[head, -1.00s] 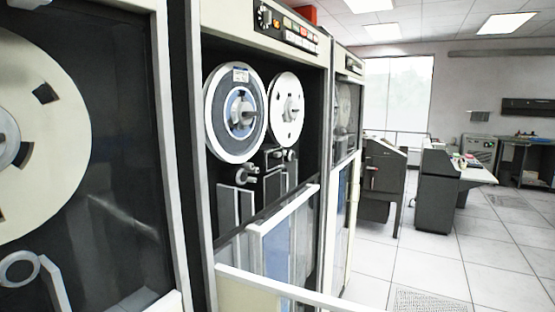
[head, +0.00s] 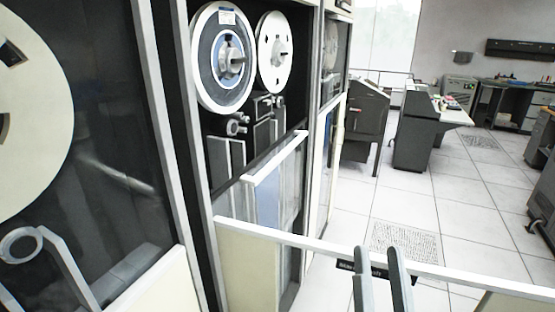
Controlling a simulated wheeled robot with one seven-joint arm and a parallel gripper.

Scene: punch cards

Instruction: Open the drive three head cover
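A tape drive stands in the middle, with a large grey-rimmed reel (head: 223,58) and a white reel (head: 275,40) side by side. Its head area (head: 240,130) below the reels shows small rollers and upright grey panels. I cannot tell which part is the head cover, or whether this is drive three. A white-edged clear panel (head: 275,160) slants across the lower front. My gripper (head: 377,250) shows at the bottom as two grey fingers with a gap between them, empty. The fingers overlap a dark label on a white rail (head: 460,275) and are well right of and below the head area.
The white rail crosses from the middle drive to the right edge, above a cream panel (head: 245,265). Another drive with a dark glass front (head: 110,160) fills the left. Grey consoles (head: 425,130) stand at the back right. Open tiled floor (head: 460,210) lies beyond the rail.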

